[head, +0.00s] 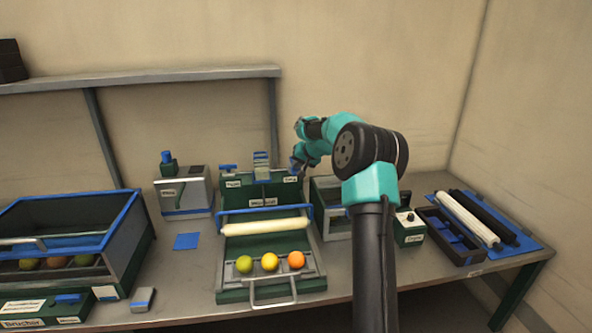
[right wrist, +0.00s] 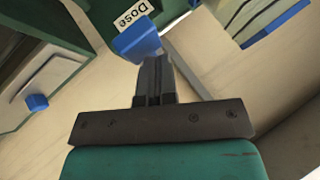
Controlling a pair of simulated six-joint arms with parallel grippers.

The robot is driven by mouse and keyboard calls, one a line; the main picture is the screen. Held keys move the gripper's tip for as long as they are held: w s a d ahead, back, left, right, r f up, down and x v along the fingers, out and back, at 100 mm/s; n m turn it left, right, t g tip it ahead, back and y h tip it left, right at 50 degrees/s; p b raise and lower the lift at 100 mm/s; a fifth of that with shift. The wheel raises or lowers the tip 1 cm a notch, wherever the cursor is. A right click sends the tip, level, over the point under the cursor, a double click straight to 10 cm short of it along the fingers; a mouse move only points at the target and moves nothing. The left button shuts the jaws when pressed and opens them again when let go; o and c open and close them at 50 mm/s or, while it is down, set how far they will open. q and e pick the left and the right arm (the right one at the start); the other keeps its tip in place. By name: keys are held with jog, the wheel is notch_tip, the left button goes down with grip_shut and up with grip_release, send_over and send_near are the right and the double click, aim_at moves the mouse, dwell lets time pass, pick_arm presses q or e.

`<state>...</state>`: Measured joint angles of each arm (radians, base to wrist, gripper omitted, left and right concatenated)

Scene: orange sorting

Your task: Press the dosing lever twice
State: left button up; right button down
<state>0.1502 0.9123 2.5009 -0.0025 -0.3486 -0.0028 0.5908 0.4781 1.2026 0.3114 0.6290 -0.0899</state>
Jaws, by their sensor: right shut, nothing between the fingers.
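The dosing lever's blue end (right wrist: 136,42) shows in the right wrist view, beside a label reading "Dose" (right wrist: 133,17). My right gripper (right wrist: 154,62) is shut and empty, its fingertips at the near edge of the blue end. I cannot tell whether they touch it. In the head view my right gripper (head: 298,164) is small and partly hidden by my own arm, at the upper right corner of the green machine (head: 232,190). My left gripper is not in view.
A yellow-green, a yellow and an orange fruit (head: 269,262) lie in the tray in front of the machine, below a pale roller (head: 265,228). A blue-rimmed crate (head: 125,225) with fruit stands left. A black tray (head: 450,238) and rollers (head: 468,220) lie right.

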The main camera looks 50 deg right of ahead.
jog(key=shift+f, duration=1.05)
dwell(1.3)
jog(key=shift+r, duration=1.9)
jog(key=shift+r, duration=2.5)
